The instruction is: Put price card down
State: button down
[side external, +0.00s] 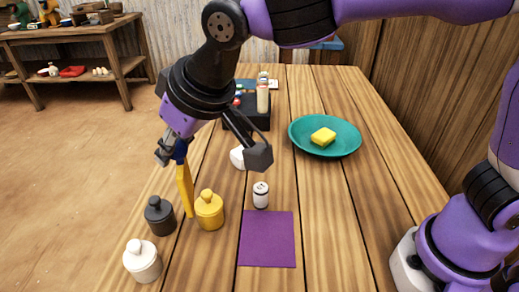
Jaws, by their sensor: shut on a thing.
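My gripper (212,156) is above the left part of the table, its two fingers far apart in this view. A narrow yellow piece with a dark blue top, apparently the price card (185,190), hangs upright below the left finger. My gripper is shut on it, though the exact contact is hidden. Its lower end is just left of a yellow knobbed weight (209,213); I cannot tell whether it touches the table. A purple square mat (267,240) lies flat and bare at the front.
A black weight (160,217) and a white weight (143,262) stand at the left edge. A small white jar (261,196) is behind the mat. A teal plate (304,143) holds a yellow block (323,136). A dark tray (257,122) bears small items.

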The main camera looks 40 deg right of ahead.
aim_at(186, 187)
jog(key=shift+n+y, duration=0.5)
jog(key=shift+n, duration=0.3)
jog(key=s, duration=0.1)
jog(key=s+f, duration=0.1)
jog(key=s, duration=0.1)
jog(key=s+f, duration=0.1)
jog(key=shift+s+a+f, duration=0.15)
jog(key=shift+s+a, duration=0.05)
jog(key=shift+s, duration=0.05)
notch_tip(186, 187, down, 8)
jog(key=shift+r, duration=0.25)
jog(key=shift+s, duration=0.1)
jog(key=c, duration=0.7)
grip_release()
jog(key=shift+f, duration=0.1)
jog(key=shift+o, duration=0.2)
